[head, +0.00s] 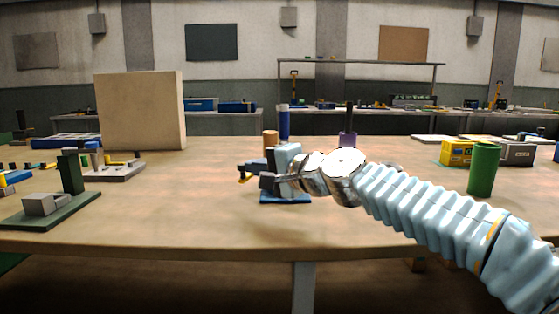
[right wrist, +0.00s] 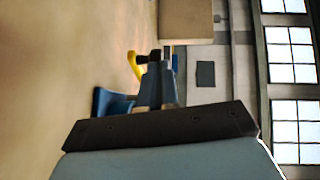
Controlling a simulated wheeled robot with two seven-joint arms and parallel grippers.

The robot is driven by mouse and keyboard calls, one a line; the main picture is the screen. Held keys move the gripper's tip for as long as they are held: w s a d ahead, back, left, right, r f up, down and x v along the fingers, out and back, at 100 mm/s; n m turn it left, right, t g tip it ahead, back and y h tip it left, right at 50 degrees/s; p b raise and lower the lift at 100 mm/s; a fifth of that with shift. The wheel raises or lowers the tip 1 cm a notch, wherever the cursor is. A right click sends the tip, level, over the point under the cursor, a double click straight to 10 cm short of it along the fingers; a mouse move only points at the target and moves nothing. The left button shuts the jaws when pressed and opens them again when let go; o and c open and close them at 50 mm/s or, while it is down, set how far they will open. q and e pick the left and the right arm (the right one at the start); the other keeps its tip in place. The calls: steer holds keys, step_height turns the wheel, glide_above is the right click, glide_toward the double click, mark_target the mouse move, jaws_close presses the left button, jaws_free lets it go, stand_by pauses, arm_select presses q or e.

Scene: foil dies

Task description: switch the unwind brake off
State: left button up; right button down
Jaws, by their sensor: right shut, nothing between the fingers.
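A small device stands mid-table, partly hidden behind my right gripper (head: 266,181). Its blue base (head: 285,200) shows below the gripper, and a yellow lever-like part (head: 246,180) sticks out to the left. I take this to be the unwind brake, but no label is readable and its on or off position cannot be told. The right gripper is shut and empty; contact with the device cannot be told. My left gripper is not in view.
An orange-brown cylinder (head: 270,139), a blue cylinder (head: 283,122) and a purple block (head: 347,139) stand behind the gripper. A large beige box (head: 140,110) stands at back left. A green stand (head: 70,172) is at left, a green cylinder (head: 482,169) at right. The front table middle is clear.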

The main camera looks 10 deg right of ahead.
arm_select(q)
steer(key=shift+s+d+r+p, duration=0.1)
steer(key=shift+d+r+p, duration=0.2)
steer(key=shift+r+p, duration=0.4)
arm_select(e)
steer(key=shift+w+a, duration=0.3)
steer(key=shift+a, duration=0.55)
steer(key=shift+w+a, duration=0.25)
steer(key=shift+a, duration=0.55)
